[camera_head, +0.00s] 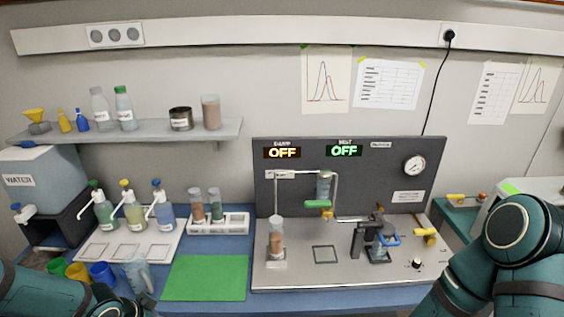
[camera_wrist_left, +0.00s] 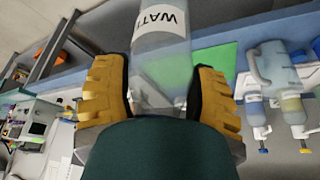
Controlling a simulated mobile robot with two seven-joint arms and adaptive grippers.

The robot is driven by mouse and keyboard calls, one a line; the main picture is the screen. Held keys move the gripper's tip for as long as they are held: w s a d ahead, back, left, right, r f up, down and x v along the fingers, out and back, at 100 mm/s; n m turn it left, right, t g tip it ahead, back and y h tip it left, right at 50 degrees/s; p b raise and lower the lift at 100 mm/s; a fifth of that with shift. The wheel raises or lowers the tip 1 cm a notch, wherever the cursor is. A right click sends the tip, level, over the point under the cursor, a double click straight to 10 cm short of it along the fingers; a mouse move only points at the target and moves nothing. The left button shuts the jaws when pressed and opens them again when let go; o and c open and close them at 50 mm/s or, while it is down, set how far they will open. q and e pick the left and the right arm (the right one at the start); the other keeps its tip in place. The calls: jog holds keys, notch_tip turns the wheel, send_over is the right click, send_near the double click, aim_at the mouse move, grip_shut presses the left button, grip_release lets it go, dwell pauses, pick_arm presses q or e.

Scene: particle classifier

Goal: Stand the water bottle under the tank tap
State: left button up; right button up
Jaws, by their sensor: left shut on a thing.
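My left gripper (camera_wrist_left: 165,95) shows in the left wrist view, with its yellow fingers shut on the water bottle (camera_wrist_left: 158,52). The bottle is clear, with a white label that is partly cut off. Its far end is beyond the top of that view. In the head view my left arm is at the lower left, and I cannot make out the held bottle. The blue-grey tank (camera_head: 42,181), marked WATER, stands at the far left on a dark stand. Its tap (camera_head: 22,213) has a blue handle and points outward. My right arm shows at the right, but its gripper is not in view.
A translucent jug (camera_head: 137,273) stands left of the green mat (camera_head: 205,278). Green, yellow and blue cups (camera_head: 101,273) stand near my left arm. The mat is clear. A shelf (camera_head: 150,131) hangs above.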

pick_arm(q)
jog(key=shift+w+d+f+n+b, duration=0.2)
jog(key=shift+d+f+b, duration=0.15)
jog(key=shift+d, duration=0.25)
jog(key=shift+w+d+f+n+b, duration=0.1)
jog(key=shift+w+d+f+b, duration=0.1)
jog(key=shift+d+f, duration=0.3)
jog(key=w+d+f+n+y+b, duration=0.1)
jog(key=d+f+n+b, duration=0.1)
jog(key=d, duration=0.5)
jog(key=w+d+f+n+y+b, duration=0.1)
jog(key=w+d+f+n+b, duration=0.1)
jog(key=d+f+b, duration=0.2)
jog(key=shift+w+d+f+n+b, duration=0.15)
jog(key=shift+d+f+n+b, duration=0.2)
jog(key=shift+d+b, duration=1.15)
pick_arm(e)
notch_tip(320, 180, down, 12)
jog(key=shift+a+r, duration=0.2)
pick_arm(q)
jog(key=shift+a, duration=0.15)
